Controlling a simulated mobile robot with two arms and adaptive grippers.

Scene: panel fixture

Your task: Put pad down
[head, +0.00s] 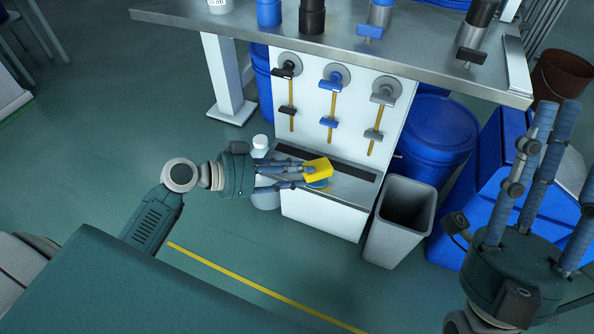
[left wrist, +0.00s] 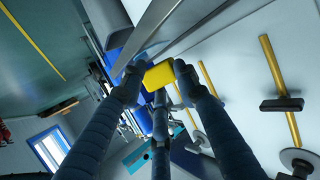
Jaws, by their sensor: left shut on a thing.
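The yellow pad (head: 319,168) is held in my left gripper (head: 310,172), whose fingers close around it from the left. In the left wrist view the pad (left wrist: 158,76) sits between the fingertips. In the head view the pad is over the grey ledge (head: 352,189) at the foot of the white panel fixture. A small blue piece shows just below the pad; I cannot tell whether it belongs to it. I cannot tell if the pad touches the ledge. My right gripper (head: 540,185) is empty at the right, fingers spread and pointing up.
Three valve-like fittings with yellow rods hang on the white panel (head: 308,117) above the ledge. A grey bin (head: 402,215) stands right of the fixture, before a blue barrel (head: 437,130). A metal table (head: 300,42) overhangs the panel. A white bottle (head: 260,143) is behind my left wrist.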

